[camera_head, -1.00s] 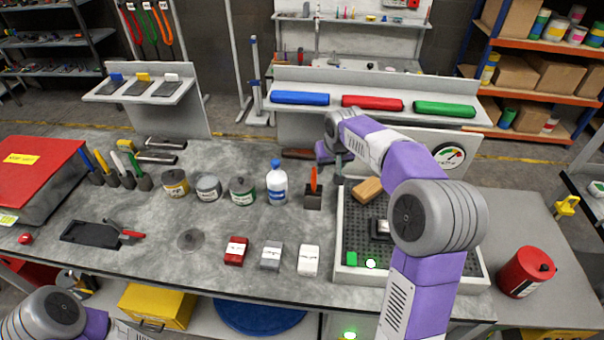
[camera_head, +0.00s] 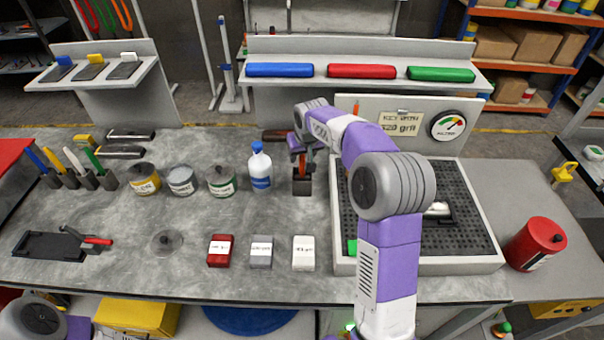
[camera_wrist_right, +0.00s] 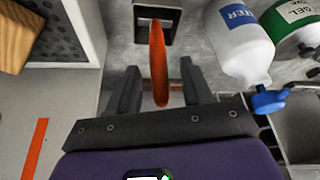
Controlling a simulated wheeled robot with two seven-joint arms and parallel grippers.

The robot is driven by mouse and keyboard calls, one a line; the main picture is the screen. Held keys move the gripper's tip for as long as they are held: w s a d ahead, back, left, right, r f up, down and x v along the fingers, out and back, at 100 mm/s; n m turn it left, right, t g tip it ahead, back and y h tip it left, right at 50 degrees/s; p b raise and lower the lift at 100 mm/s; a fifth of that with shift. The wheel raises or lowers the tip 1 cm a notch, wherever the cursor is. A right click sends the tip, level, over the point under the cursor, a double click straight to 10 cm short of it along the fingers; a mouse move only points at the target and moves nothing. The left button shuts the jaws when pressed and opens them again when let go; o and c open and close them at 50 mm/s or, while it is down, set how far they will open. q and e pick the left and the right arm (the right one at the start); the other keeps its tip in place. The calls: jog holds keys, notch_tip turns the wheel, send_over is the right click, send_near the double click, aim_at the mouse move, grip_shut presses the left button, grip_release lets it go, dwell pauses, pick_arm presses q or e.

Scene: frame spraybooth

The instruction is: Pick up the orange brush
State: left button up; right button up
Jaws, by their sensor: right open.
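The orange brush (camera_head: 303,168) stands upright in a dark holder (camera_head: 302,187) on the bench, right of the white bottle. In the wrist view the orange handle (camera_wrist_right: 157,55) rises from the holder's slot (camera_wrist_right: 143,25) and reaches between my fingers. My right gripper (camera_head: 301,157) is over the brush; in the wrist view its fingers (camera_wrist_right: 160,76) are open, one on each side of the handle, with gaps visible. The brush's lower end is hidden in the holder. My left arm shows at the lower left, but its gripper is out of view.
A white bottle with a blue cap (camera_head: 260,168) stands close left of the holder. Several cans, including a green-labelled one (camera_head: 221,180), stand farther left. A grey-rimmed tray (camera_head: 415,265) is on the right.

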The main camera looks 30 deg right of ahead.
jog(key=x, duration=0.2)
jog(key=shift+w+f, duration=0.2)
jog(key=shift+f, duration=0.05)
grip_shut()
